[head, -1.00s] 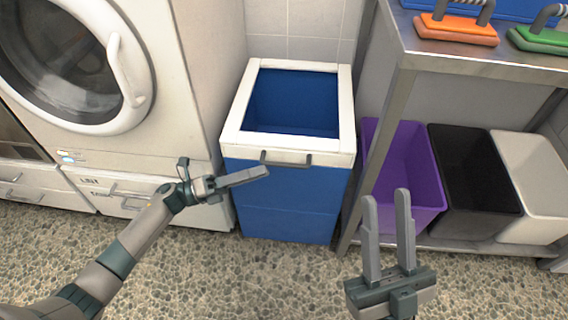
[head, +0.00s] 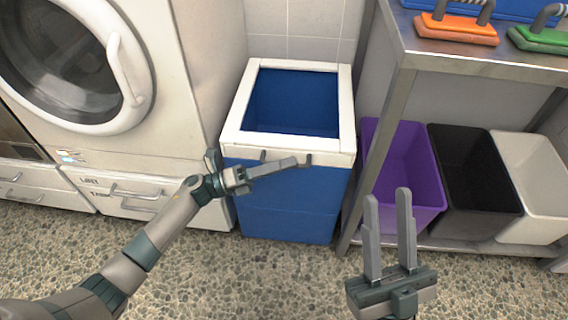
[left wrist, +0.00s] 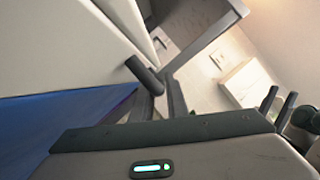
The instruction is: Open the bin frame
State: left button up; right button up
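The bin frame (head: 233,135) is a white square rim lying flat on top of a blue bin (head: 290,212). A dark bar handle (head: 307,160) is on its front edge. It also shows in the left wrist view (left wrist: 145,76). My left gripper (head: 298,162) lies across the front of the frame at the handle, its fingers pointing right and hiding most of the bar. My right gripper (head: 387,193) is open and empty, over the floor in front.
A white washing machine (head: 183,60) stands close on the left of the bin. A metal table (head: 480,67) is on the right, with purple (head: 428,185), black (head: 475,172) and white (head: 540,165) bins on its lower shelf. The floor in front is clear.

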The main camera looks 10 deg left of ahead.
pick_arm(q)
grip_shut()
jog(key=shift+r, duration=0.15)
